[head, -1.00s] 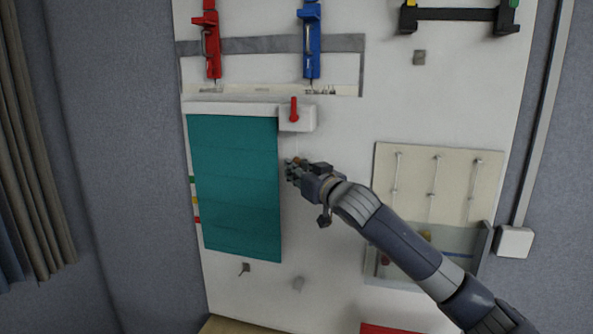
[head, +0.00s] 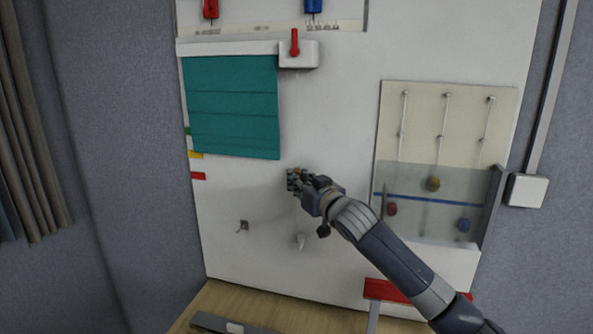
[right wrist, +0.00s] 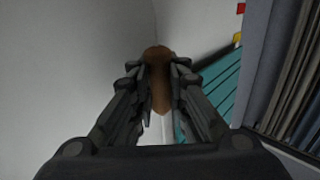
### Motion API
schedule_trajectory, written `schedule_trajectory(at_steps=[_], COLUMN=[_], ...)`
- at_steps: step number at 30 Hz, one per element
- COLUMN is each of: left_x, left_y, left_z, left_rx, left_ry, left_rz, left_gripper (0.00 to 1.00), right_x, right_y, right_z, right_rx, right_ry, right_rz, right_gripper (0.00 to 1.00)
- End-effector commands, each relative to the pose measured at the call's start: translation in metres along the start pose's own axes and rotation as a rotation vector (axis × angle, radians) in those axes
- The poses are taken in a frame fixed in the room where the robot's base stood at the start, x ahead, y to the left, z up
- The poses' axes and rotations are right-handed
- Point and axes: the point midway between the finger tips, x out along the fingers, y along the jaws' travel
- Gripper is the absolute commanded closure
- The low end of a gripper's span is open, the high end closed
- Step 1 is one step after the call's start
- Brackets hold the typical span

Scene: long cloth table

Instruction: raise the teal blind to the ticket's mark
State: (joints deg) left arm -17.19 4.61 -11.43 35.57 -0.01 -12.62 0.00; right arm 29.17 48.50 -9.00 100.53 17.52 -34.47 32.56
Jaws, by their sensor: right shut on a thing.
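The teal blind (head: 232,105) hangs on the white board, partly raised, its lower edge slightly tilted. Green (head: 187,131), yellow (head: 196,155) and red (head: 198,176) marks lie along the board's left edge. The blind's lower left corner is about level with the yellow mark; the red one is clear below. A white box with a red lever (head: 295,42) sits at the blind's top right. My right gripper (head: 294,180) is below this box, shut on a brown knob (right wrist: 158,75). A faint cord runs down from the box towards it. I cannot make out a ticket. My left gripper is not in view.
Right of my arm is a cream panel (head: 420,105) with strings and a clear-fronted box with coloured weights. A small hook (head: 243,226) and a pale cone (head: 301,241) are low on the board. A wooden surface (head: 260,305) and a red object (head: 390,290) are below.

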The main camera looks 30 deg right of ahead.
Motion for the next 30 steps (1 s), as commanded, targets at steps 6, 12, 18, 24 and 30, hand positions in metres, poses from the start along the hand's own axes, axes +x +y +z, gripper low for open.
schedule_trajectory(at_steps=[6, 12, 18, 24, 30], left_x=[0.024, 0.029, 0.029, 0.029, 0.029], left_y=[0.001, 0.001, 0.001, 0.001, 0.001], left_z=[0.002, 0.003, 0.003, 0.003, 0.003], left_rx=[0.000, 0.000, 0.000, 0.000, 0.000], left_ry=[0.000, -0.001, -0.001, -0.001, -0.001], left_rz=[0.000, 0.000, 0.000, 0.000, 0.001], left_gripper=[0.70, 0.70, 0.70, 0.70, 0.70], right_x=[0.000, 0.000, 0.000, 0.000, 0.000], right_y=[-0.001, -0.001, -0.001, -0.001, 0.000], right_z=[0.044, 0.056, 0.057, 0.057, 0.055], right_rx=[0.001, 0.001, 0.001, 0.001, 0.000], right_ry=[-0.007, -0.008, -0.007, -0.007, -0.005], right_rz=[0.000, 0.000, 0.000, 0.000, 0.000], right_gripper=[1.00, 1.00, 1.00, 0.85, 0.65])
